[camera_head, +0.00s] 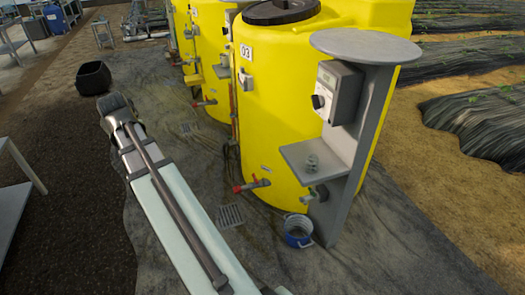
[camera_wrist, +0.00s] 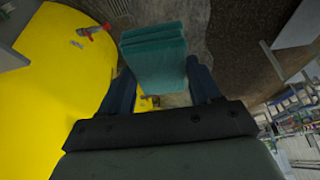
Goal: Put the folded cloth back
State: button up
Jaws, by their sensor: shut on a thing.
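The folded cloth (camera_wrist: 153,52) is a teal, layered block in the wrist view. My gripper (camera_wrist: 160,68) is shut on it, with one dark finger at each side. The cloth is held off the ground, which shows beyond it. In the head view my arm reaches up from the bottom, left of the yellow tanks. The cloth and the fingers cannot be made out there.
A large yellow tank (camera_head: 270,110) stands right of my arm, with a red-handled valve (camera_head: 250,185) low on it. A grey post (camera_head: 358,150) carries a round top plate (camera_head: 366,45), a control box (camera_head: 338,92) and a small shelf (camera_head: 300,152). A blue-and-white bucket (camera_head: 298,238) stands below. A black tub (camera_head: 93,78) is at far left.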

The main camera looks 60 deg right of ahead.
jog(key=s+d+f+m+g, duration=0.1)
jog(key=s+d+f+m, duration=0.35)
jog(key=s+d, duration=0.9)
jog(key=s+d+f+m+g+h, duration=0.1)
jog(key=s+d+f+m, duration=0.3)
jog(key=s+d, duration=1)
jog(key=s+d+f+m+g, duration=0.2)
jog(key=s+d+f, duration=0.55)
jog(key=d, duration=1.05)
jog(key=d+m+g, duration=0.1)
jog(key=d+m, duration=0.3)
jog(key=d, duration=0.3)
jog(key=shift+s+d+f+m+g+y, duration=0.15)
jog(key=shift+f+m, duration=0.4)
jog(key=shift+f, duration=1)
jog(key=shift+s+d+f+m+g+y, duration=0.1)
jog(key=shift+s+f+m+g+y, duration=0.3)
jog(key=shift+f, duration=1.1)
jog(key=shift+d+f+m+g+h, duration=0.1)
jog(key=shift+f+m, duration=0.6)
jog(key=shift+f, duration=0.85)
jog(key=shift+f, duration=0.1)
